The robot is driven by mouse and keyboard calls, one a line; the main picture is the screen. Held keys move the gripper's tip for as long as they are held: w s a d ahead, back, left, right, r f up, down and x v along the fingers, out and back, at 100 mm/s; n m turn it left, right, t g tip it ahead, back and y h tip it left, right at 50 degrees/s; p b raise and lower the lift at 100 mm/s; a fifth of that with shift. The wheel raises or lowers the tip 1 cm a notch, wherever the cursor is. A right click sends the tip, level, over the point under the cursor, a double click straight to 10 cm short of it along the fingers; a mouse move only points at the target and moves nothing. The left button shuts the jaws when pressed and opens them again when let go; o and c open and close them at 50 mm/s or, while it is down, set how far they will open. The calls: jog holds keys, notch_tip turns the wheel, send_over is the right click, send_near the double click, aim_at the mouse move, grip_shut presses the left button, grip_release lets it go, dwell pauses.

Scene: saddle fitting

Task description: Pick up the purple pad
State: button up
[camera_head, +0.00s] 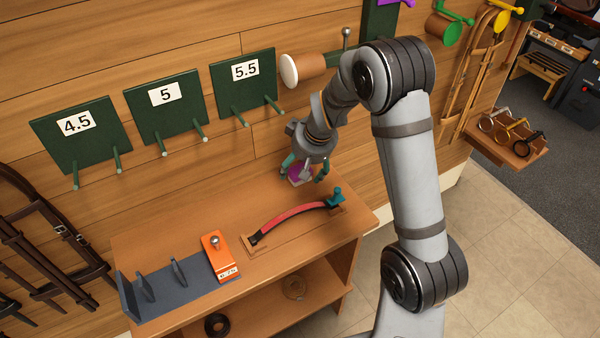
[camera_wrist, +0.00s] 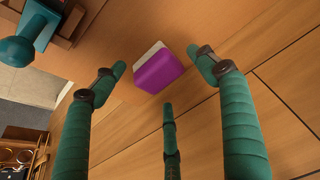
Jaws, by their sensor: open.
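The purple pad (camera_wrist: 158,72) is a small block with a white layer along one side. In the wrist view it lies on the wooden bench between and just beyond my open fingers. In the head view the purple pad (camera_head: 298,175) is partly hidden by my gripper (camera_head: 303,172), which is over it near the back of the bench. My gripper also shows in the wrist view (camera_wrist: 160,75), with three teal wrapped fingers spread around the pad. No finger clearly touches it.
A red curved strip (camera_head: 290,215) on a wooden holder with a teal knob (camera_head: 335,194) lies in front. An orange block (camera_head: 219,257) and a dark slotted rack (camera_head: 165,290) stand at front left. Green numbered wall plates with pegs (camera_head: 244,84) are behind.

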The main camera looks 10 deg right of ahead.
jog(key=shift+f, duration=0.3)
jog(key=shift+c, duration=0.9)
jog(key=c, duration=1.1)
jog(key=shift+c, duration=0.2)
